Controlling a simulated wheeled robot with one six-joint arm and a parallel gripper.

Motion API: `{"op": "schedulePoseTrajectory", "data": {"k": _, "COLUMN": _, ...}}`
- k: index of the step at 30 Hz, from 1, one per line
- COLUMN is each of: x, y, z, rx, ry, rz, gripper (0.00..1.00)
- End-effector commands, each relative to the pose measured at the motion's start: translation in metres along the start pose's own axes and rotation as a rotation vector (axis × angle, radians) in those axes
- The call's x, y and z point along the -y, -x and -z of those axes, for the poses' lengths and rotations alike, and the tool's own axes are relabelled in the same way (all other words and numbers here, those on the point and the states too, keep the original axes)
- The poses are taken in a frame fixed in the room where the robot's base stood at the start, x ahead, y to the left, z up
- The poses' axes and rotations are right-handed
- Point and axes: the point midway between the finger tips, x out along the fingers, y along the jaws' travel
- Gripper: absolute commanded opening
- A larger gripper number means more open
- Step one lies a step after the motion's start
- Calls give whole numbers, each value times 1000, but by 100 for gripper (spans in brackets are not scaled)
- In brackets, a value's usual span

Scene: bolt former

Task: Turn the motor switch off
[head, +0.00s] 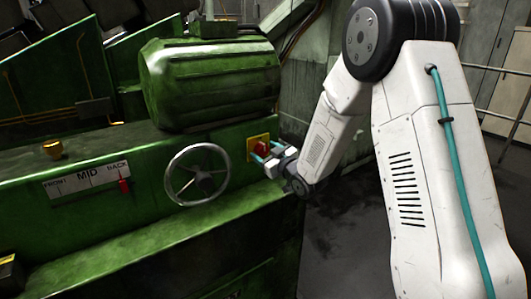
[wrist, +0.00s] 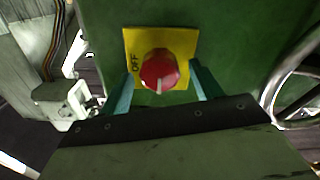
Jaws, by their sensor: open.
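The motor switch is a red rotary knob (wrist: 159,72) on a yellow plate (wrist: 182,42) fixed to the green machine face. In the wrist view the plate reads OFF at its left side, and the knob's white mark points down, toward the gripper. My gripper (wrist: 160,88) has its two teal fingers apart, one on each side of the knob. I cannot tell whether they touch it. In the head view the yellow plate (head: 251,143) shows behind my gripper (head: 262,153), which reaches it from the right. The knob is partly hidden there.
A spoked handwheel (head: 197,175) stands just left of the switch. A large green motor (head: 210,80) sits above. A FRONT/MID/BACK scale (head: 88,180) with a red pointer is farther left. A grey box with cables (wrist: 62,100) is at left in the wrist view.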

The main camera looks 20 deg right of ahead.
Motion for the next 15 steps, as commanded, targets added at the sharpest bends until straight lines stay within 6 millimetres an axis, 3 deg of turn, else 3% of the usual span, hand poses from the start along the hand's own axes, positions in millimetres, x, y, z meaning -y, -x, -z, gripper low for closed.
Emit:
{"op": "schedulePoseTrajectory", "data": {"k": 8, "x": 0, "y": -2, "z": 0, "rx": 1, "ry": 0, "rz": 0, "gripper": 64}}
{"op": "schedulePoseTrajectory", "data": {"k": 12, "x": 0, "y": -2, "z": 0, "rx": 1, "ry": 0, "rz": 0, "gripper": 25}}
{"op": "schedulePoseTrajectory", "data": {"k": 13, "x": 0, "y": -2, "z": 0, "rx": 1, "ry": 0, "rz": 0, "gripper": 19}}
{"op": "schedulePoseTrajectory", "data": {"k": 15, "x": 0, "y": -2, "z": 0, "rx": 1, "ry": 0, "rz": 0, "gripper": 19}}
